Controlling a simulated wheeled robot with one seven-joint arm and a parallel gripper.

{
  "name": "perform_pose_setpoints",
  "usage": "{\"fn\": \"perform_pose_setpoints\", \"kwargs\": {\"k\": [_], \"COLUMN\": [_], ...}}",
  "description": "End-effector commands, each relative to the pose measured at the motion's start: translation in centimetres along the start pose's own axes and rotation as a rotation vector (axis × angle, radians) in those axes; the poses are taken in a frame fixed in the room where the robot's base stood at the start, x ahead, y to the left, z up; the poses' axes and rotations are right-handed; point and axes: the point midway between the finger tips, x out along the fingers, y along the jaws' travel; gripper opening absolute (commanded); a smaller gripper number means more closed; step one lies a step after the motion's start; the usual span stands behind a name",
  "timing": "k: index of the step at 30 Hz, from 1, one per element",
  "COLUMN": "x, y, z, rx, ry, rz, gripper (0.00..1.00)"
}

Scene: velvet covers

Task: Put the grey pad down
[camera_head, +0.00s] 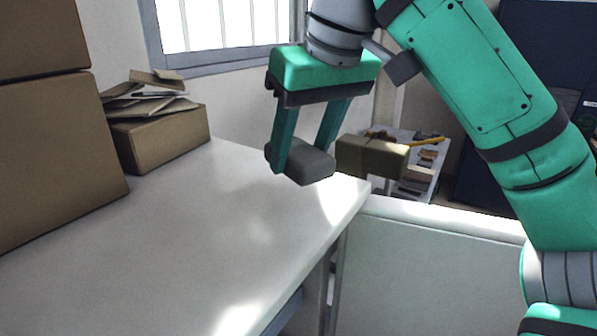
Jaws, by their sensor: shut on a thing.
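The grey pad (308,169) is a small dark grey block with rounded edges. My gripper (302,160), with green fingers, is shut on it, one finger on each side. The pad is over the far right part of the white table (190,237), near its right edge. It seems to be a little above the surface, with a soft shadow on the table to its left; the exact gap is hard to tell. The pad's far side is partly hidden by the fingers.
Large cardboard boxes (60,160) stand at the table's left. A smaller box (165,139) with papers on top (150,97) is at the back left. Behind the table's right end are a brown box (371,157) and a cluttered shelf (425,170). The table's middle is clear.

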Motion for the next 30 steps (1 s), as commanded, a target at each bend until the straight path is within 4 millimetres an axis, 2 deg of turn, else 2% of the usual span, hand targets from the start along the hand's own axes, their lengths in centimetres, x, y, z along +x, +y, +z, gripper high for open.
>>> {"fn": "perform_pose_setpoints", "kwargs": {"k": [9,15,27,28,30], "x": [2.3,4.7,5.2,5.2,5.2], "y": [0.3,0.3,0.3,0.3,0.3], "z": [-0.7,0.4,0.7,0.6,0.6], "rx": [-0.002,0.000,0.000,0.000,0.000], "ry": [-0.001,-0.001,0.000,0.000,0.000], "rz": [-0.001,0.000,-0.001,0.000,0.000], "gripper": [0.32,0.32,0.32,0.57,0.69]}}
